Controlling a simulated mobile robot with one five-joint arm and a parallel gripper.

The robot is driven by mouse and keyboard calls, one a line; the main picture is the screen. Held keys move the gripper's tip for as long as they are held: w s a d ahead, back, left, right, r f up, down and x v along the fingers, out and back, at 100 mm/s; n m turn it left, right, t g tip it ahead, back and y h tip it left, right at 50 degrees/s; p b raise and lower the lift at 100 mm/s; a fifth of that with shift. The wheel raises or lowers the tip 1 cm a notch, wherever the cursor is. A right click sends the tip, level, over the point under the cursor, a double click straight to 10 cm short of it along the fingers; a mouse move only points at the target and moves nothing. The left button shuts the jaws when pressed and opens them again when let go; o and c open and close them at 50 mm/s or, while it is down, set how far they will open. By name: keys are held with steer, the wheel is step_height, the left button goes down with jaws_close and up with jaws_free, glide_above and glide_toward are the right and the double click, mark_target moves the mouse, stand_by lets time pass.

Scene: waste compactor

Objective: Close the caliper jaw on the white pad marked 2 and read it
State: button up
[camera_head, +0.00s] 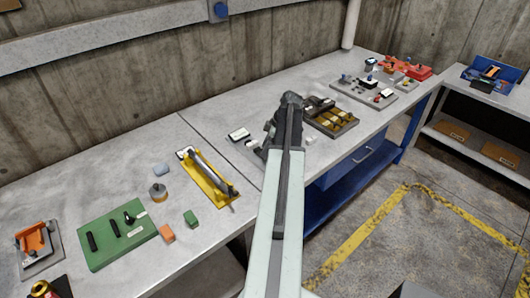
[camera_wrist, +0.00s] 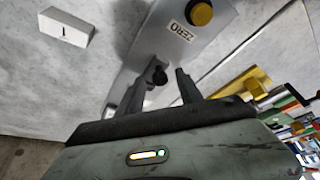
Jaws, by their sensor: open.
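My gripper (camera_wrist: 159,76) is open in the wrist view, with one finger on each side of a small dark knob (camera_wrist: 158,77). I cannot tell whether the fingers touch it. The knob is on a grey plate (camera_wrist: 163,38) with a yellow button (camera_wrist: 200,13) and a ZERO label, which seems to be the caliper device. A white pad marked 1 (camera_wrist: 66,32) lies to the left. In the head view my arm hides most of the device. A white piece (camera_head: 310,140) lies right of my arm; its mark is unreadable. I cannot identify the pad marked 2.
A yellow fixture (camera_head: 209,180), a green board (camera_head: 117,234) and small loose blocks stand left on the bench. A dark tray of yellow pieces (camera_head: 332,116) is close right of my arm. A grey board (camera_head: 364,92) with small parts is farther right.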

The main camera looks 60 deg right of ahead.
mark_target(257, 150)
steer(key=shift+r, duration=0.1)
jaws_close()
steer(key=shift+w+d, duration=0.25)
steer(key=shift+w, duration=0.5)
steer(key=shift+w+d, duration=0.25)
steer(key=shift+w, duration=0.5)
jaws_free()
steer(key=shift+w, duration=0.1)
steer(key=shift+r, duration=0.1)
